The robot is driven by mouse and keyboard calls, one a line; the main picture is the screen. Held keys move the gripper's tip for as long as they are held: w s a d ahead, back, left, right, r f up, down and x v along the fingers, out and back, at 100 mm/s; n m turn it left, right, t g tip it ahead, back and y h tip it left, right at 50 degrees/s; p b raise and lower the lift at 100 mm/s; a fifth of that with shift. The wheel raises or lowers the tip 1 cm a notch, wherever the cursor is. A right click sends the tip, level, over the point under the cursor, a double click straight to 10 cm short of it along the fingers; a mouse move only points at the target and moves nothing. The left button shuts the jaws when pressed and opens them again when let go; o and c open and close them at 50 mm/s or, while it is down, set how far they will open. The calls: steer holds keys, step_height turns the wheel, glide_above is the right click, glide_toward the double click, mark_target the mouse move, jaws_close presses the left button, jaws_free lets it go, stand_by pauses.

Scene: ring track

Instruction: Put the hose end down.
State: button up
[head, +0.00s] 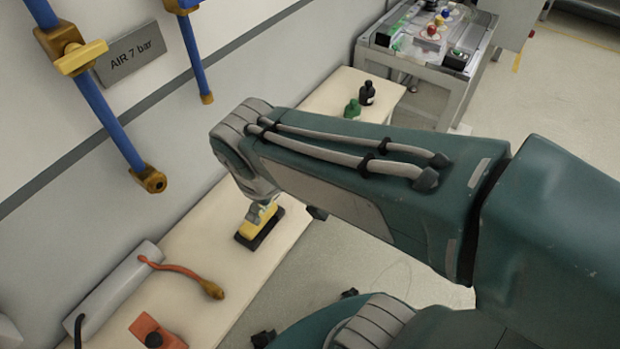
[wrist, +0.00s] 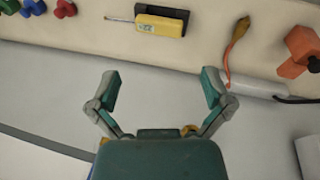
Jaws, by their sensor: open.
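The orange hose (head: 180,271) lies on the cream bench, running out from a grey cylinder. Its brass-coloured hose end (head: 213,290) rests on the bench top, to the left of the yellow device. In the wrist view the hose end (wrist: 241,27) is at the upper right, beyond my right finger and apart from it. My gripper (wrist: 160,76) is open, with its two fingers spread wide and nothing between them. In the head view my arm hides most of the gripper.
A yellow device (wrist: 158,25) sits on a black base on the bench (head: 187,235). The grey cylinder (head: 116,290) and an orange tool (head: 156,333) lie near the hose. Blue pipes (head: 105,110) with brass fittings hang on the wall.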

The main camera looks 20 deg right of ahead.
steer(key=s+d+r+m+t+y, duration=0.1)
steer(key=s+d+r+m+t, duration=0.1)
steer(key=s+d+r+m, duration=0.2)
steer(key=d+m, duration=0.2)
steer(key=m, duration=0.1)
steer(key=shift+r+m+t, duration=0.2)
steer(key=shift+m+t, duration=0.1)
steer(key=shift+t, duration=0.1)
